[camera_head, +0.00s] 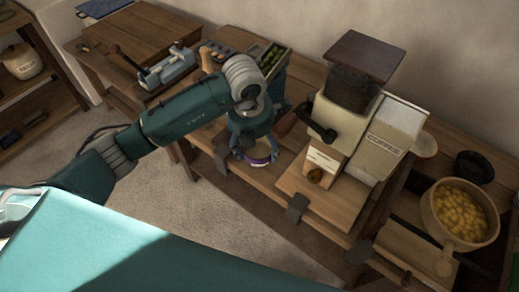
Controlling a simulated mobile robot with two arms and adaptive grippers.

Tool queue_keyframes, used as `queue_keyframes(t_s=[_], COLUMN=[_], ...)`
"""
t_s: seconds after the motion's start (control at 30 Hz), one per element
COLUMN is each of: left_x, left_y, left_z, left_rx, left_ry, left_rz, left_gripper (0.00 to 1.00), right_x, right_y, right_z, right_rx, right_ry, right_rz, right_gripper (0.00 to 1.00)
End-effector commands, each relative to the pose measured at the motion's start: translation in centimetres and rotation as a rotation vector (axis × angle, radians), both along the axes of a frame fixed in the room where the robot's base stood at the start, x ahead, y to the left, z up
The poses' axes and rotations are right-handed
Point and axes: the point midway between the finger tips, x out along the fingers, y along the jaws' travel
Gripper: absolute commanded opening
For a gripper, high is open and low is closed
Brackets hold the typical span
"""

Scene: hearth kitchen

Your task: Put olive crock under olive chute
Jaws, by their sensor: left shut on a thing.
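My left gripper (257,148) points down at the front of the wooden bench and is shut on a small round vessel (260,158) with a purple band and a pale inside. I take it to be the olive crock, but the fingers and wrist cover much of it. Whether it touches the bench or is held just above it, I cannot tell. A bin of green olives (270,57) stands behind my wrist. Its lower part is mostly covered by my arm, so I cannot make out the olive chute. My right gripper is not in view.
A cream grinder (338,125) with a dark hopper, a crank and a box marked coffee stands right of the gripper. A round pot of yellow pieces (460,212) is at far right. A blue-grey device (168,70) sits on the bench at left.

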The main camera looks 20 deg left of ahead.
Motion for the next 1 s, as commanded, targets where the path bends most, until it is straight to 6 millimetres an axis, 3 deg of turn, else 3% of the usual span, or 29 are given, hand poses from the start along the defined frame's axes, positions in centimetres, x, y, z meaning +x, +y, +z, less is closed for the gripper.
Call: queue_keyframes(t_s=[0.27, 0.4, 0.77, 0.8, 1.0], left_x=[-0.1, 0.7, 0.8, 0.7, 0.7], left_y=[0.0, -0.3, -0.3, -0.3, -0.3], left_z=[-3.2, -3.9, -4.5, -4.5, -4.4], left_rx=[0.000, -0.003, -0.001, -0.001, -0.001], left_ry=[0.002, -0.001, -0.003, -0.002, -0.002], left_rz=[0.001, 0.000, 0.000, 0.000, 0.000], left_gripper=[0.36, 0.36, 0.36, 0.80, 0.82], right_x=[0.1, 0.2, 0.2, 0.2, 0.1], right_y=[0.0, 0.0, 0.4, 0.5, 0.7], right_z=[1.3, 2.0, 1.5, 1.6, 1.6], right_rx=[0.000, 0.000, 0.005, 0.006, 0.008], right_ry=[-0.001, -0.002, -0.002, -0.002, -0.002], right_rz=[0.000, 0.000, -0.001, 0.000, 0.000], right_gripper=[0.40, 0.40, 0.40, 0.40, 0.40])
